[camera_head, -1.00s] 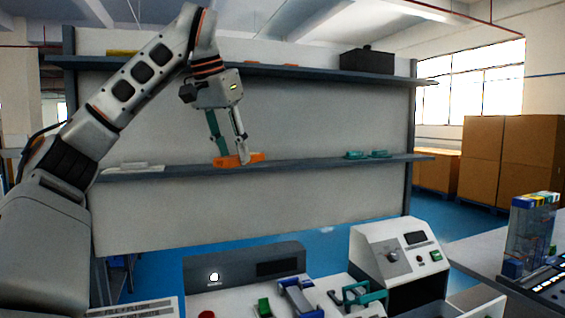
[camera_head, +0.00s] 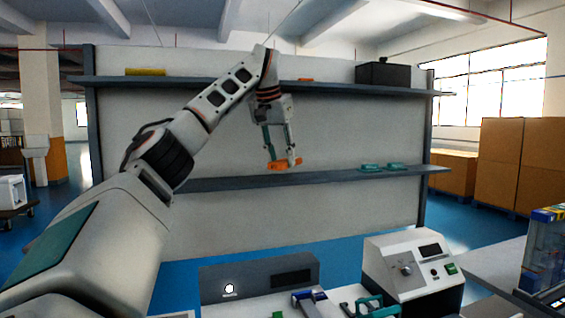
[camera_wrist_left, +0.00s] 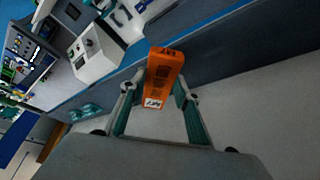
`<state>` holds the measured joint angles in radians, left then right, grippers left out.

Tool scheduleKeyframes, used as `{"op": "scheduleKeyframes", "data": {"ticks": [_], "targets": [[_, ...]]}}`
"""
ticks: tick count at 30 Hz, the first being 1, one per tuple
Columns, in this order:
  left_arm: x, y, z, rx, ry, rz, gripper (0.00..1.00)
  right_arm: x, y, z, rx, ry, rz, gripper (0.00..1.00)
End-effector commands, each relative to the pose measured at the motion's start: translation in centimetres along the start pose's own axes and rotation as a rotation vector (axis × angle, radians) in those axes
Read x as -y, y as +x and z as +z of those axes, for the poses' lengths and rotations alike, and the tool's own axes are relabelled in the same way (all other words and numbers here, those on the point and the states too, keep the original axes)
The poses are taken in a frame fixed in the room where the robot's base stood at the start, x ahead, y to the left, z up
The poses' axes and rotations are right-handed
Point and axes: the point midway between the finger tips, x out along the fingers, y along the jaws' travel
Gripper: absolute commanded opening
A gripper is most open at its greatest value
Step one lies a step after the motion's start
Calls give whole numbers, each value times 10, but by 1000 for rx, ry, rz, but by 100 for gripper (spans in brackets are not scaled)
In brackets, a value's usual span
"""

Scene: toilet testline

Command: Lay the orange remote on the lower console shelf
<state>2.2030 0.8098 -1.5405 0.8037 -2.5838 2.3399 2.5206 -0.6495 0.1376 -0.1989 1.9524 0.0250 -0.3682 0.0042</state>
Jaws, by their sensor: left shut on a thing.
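The orange remote (camera_head: 285,164) is held between the fingers of my left gripper (camera_head: 279,160). In the left wrist view the remote (camera_wrist_left: 163,78) sits between the two teal-and-grey fingers (camera_wrist_left: 157,92), its buttons showing. The lower console shelf (camera_head: 325,179) is a long blue-grey board across the pale panel. In the head view the remote appears just above the shelf's front edge; I cannot tell the exact gap in depth. My right gripper is not in view.
Two teal items (camera_head: 382,167) lie on the lower shelf to the right; bare shelf lies between them and the remote. The upper shelf (camera_head: 340,87) carries a black box (camera_head: 384,74). A grey-white control unit (camera_head: 410,265) stands below at the front.

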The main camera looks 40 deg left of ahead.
Motion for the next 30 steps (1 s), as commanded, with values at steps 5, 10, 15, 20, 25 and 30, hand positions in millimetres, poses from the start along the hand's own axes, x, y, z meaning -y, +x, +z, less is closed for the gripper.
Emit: {"op": "scheduleKeyframes", "data": {"ticks": [5, 10, 15, 20, 25, 30], "targets": [[0, 7, -6, 2, 1, -1, 8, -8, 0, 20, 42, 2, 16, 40], [1, 28, 3, 3, 2, 0, 8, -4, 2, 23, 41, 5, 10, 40], [0, 37, 7, 1, 2, 0, 8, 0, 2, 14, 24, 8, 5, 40], [0, 37, 6, 0, 1, 1, 8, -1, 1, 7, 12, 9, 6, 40], [0, 40, 8, 1, 0, 0, 8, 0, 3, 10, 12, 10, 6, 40], [0, 39, 8, 1, 0, 0, 48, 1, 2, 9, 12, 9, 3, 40]]}}
